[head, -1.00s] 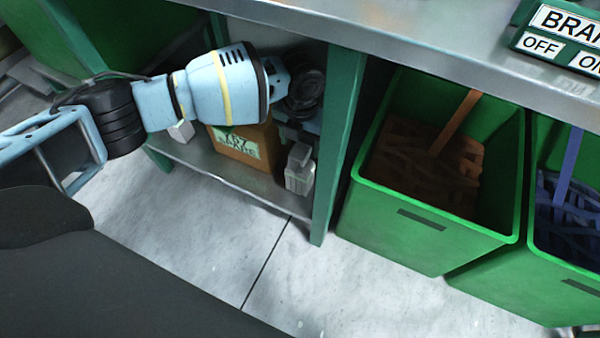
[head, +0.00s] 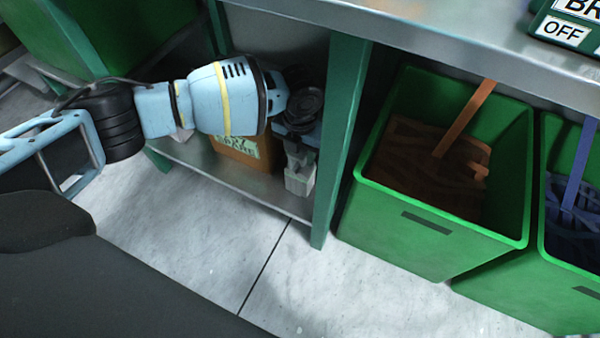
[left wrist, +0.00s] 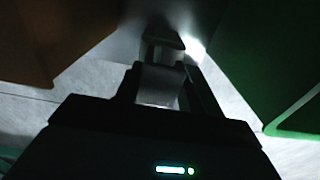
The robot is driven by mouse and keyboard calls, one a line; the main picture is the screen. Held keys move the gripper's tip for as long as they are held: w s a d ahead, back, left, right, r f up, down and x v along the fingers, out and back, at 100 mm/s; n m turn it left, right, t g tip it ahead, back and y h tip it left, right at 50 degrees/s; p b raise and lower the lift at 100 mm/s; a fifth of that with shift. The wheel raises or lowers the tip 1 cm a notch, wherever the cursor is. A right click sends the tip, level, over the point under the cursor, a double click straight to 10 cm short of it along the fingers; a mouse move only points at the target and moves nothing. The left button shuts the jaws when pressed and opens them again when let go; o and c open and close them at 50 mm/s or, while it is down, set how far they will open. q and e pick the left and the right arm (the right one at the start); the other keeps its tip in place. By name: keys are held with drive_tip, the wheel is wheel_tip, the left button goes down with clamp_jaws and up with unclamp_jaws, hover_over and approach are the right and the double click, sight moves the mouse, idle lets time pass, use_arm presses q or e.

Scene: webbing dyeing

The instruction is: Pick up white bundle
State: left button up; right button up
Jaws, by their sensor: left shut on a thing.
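The white bundle (head: 299,182) is a small pale block near the front edge of the lower shelf, beside the green table leg. My left arm reaches in under the bench from the left. My left gripper (head: 298,160) points down and is shut on the bundle's upper part. In the left wrist view the pale bundle (left wrist: 159,85) sits between the fingers (left wrist: 162,68). I cannot tell whether the bundle still touches the shelf. My right gripper is not in view.
A cardboard box (head: 236,149) with a label stands on the shelf (head: 215,176), left of the bundle. The green leg (head: 340,140) is close on the right. Green bins with brown (head: 425,175) and blue webbing (head: 572,215) stand farther right. The steel benchtop (head: 430,40) is overhead.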

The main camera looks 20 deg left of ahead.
use_arm(q)
clamp_jaws()
drive_tip(key=shift+r, duration=0.15)
